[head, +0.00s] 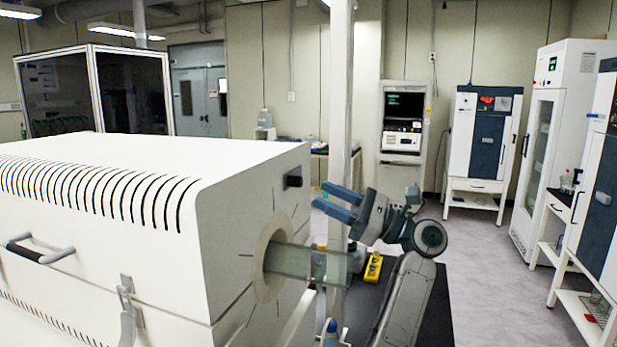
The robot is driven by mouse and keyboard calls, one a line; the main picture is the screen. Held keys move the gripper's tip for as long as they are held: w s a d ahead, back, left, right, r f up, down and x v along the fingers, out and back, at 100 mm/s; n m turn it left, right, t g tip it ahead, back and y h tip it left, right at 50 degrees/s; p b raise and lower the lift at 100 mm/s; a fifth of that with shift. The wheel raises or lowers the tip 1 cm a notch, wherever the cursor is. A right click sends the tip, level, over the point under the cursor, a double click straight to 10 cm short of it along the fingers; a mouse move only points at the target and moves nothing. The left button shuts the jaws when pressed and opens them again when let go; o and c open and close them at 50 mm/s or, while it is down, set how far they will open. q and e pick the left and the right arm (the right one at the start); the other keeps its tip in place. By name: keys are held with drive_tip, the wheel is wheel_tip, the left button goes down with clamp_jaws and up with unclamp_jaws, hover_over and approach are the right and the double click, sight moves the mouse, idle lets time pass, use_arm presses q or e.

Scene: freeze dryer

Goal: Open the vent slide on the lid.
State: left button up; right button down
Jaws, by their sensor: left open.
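A large white box-shaped machine (240,215) fills the left of the head view. Its upper part looks like a lid (120,150), with a row of dark curved slots on top and a grey handle (38,252) on the front. A small black block (293,181) sticks out near the top of its right end; I cannot tell whether it is the vent slide. My left gripper (321,195), with blue fingers, is open and empty. Its fingertips point left toward the black block and appear apart from it. My right gripper is not in view.
A clear cylinder (310,263) juts from a round flange (270,258) on the machine's right end, below my gripper. A pale post (342,90) stands behind the gripper. A yellow object (373,268) lies beside my arm. Open floor (480,270) extends to the right.

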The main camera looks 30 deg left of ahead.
sight(301, 185)
use_arm(q)
drive_tip(key=p+x, duration=0.2)
drive_tip(key=x, duration=0.3)
clamp_jaws()
